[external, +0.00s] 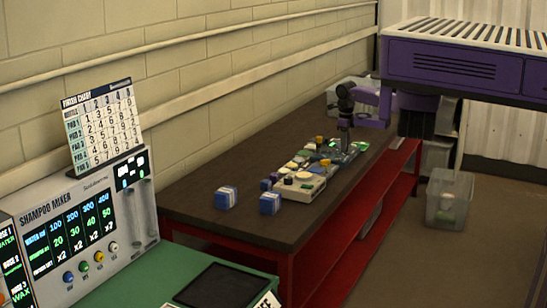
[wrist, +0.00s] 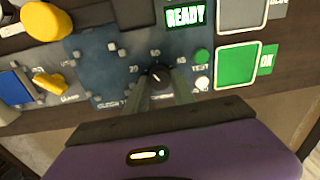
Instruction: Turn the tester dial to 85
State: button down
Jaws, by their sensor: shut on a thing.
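The tester dial (wrist: 157,76) is a small dark knob with a pale pointer line on the blue-grey tester panel (wrist: 95,60). Small numbers are printed around it; the left one looks like 20, and the others are too blurred to read surely. The pointer's exact reading cannot be told. My gripper (wrist: 158,90) is shut on the dial, one finger on each side. In the external view my gripper (external: 346,128) points down onto the tester at the far part of the bench, and the dial is too small to make out there.
A green READY display (wrist: 185,16), a green TEST button (wrist: 202,56), a green OK square (wrist: 238,66) and a yellow clamp handle (wrist: 50,84) surround the dial. Blue boxes (external: 226,198) stand on the bench's (external: 195,190) near end. A clear bin (external: 449,200) stands on the floor.

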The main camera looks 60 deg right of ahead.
jog(key=m+p, duration=0.1)
jog(key=m, duration=0.1)
jog(key=m+p, duration=0.1)
jog(key=m, duration=0.1)
jog(key=shift+r+m, duration=0.2)
jog(key=shift+m, duration=0.2)
jog(key=m+p, duration=0.1)
jog(key=m, duration=0.2)
jog(key=shift+w+m+p, duration=0.1)
jog(key=shift+m+p, duration=0.2)
jog(key=shift+p, duration=0.1)
jog(key=m+p, duration=0.3)
jog(key=m, duration=0.1)
jog(key=shift+r+g, duration=0.1)
jog(key=shift+g, duration=0.2)
jog(key=shift+w+m+p, duration=0.1)
jog(key=shift+m+p, duration=1.5)
jog(key=shift+m, duration=0.5)
jog(key=shift+f, duration=0.2)
jog(key=c, duration=1.1)
grip_release()
jog(key=shift+o, duration=0.2)
jog(key=shift+w+r+b, duration=0.2)
jog(key=shift+r+b, duration=0.5)
jog(key=shift+r, duration=3.15)
